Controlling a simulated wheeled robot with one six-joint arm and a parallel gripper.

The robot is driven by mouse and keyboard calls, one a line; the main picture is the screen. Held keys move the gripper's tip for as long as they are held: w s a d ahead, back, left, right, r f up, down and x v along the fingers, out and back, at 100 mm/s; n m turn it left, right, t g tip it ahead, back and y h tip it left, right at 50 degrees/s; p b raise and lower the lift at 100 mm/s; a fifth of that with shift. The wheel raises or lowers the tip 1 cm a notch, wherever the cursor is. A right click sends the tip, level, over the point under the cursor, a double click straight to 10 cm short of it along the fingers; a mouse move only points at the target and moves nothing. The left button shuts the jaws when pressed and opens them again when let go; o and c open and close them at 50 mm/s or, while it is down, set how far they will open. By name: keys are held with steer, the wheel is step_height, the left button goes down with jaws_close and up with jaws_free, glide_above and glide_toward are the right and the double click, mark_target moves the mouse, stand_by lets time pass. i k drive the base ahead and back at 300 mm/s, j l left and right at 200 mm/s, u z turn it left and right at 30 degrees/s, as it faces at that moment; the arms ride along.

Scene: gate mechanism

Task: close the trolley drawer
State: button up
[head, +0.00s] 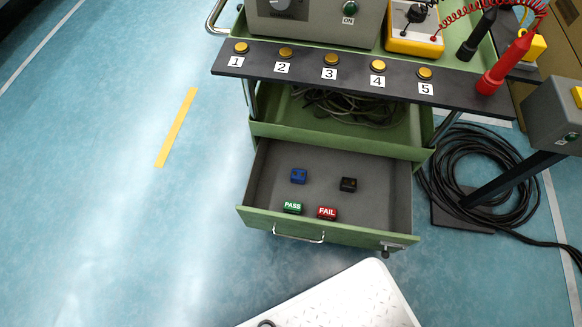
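The trolley drawer (327,230) is pulled out toward me from the lower part of the green trolley (285,133). Its grey floor shows, with a small blue block (298,176), a black block (348,184), a green PASS block (292,207) and a red FAIL block (327,212) inside. A metal bar handle (298,236) is on the left half of the drawer front. A small metal fitting (400,245) sits at the right end of the front. My gripper is not in view.
A shelf with coiled grey cables (345,105) is above the drawer. A dark panel with numbered yellow buttons (331,60) overhangs the shelf. Black cable coils (480,170) lie on the floor at right. Blue floor (130,220) is clear at left. My white base shows below the drawer.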

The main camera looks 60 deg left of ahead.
mark_target(380, 209)
steer(key=k+l+u, duration=0.1)
steer(key=u, duration=0.35)
steer(key=k+u, duration=0.1)
steer(key=u, duration=0.35)
steer(key=k+l+u, duration=0.1)
steer(key=u, duration=0.35)
steer(key=k+u, duration=0.1)
steer(key=u, duration=0.35)
steer(key=k+j, duration=0.1)
steer(key=k, duration=0.25)
steer(key=k+j+z, duration=0.1)
steer(key=k, duration=0.2)
